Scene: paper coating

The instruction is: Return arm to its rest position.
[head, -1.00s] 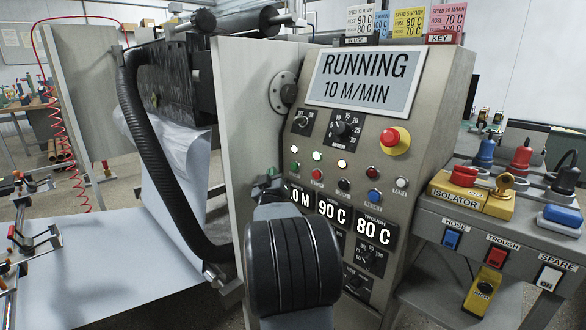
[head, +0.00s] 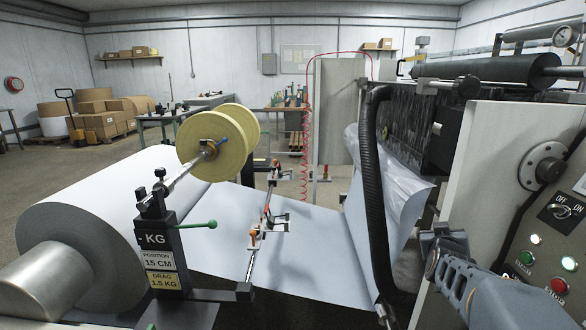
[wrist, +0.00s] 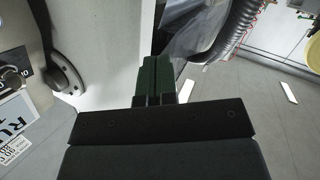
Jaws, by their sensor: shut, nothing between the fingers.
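My gripper (wrist: 154,75) shows in the wrist view with its two dark green fingers pressed together and nothing between them. In the head view my gripper (head: 438,240) is at the lower right, in front of the grey machine cabinet (head: 500,200). It is small there and partly covered by my own grey arm. In the wrist view the cabinet's pale side (wrist: 105,60) lies to the left of the fingers, and the ribbed black hose (wrist: 238,30) is to the right. I cannot tell the exact gap to either.
A large paper roll (head: 95,215) stands at the left, with a yellow-flanged reel (head: 215,145) and a drag stand (head: 160,240) beside it. The paper web (head: 300,255) runs to the coater. The black hose (head: 372,200) hangs left of my gripper. Open floor lies behind.

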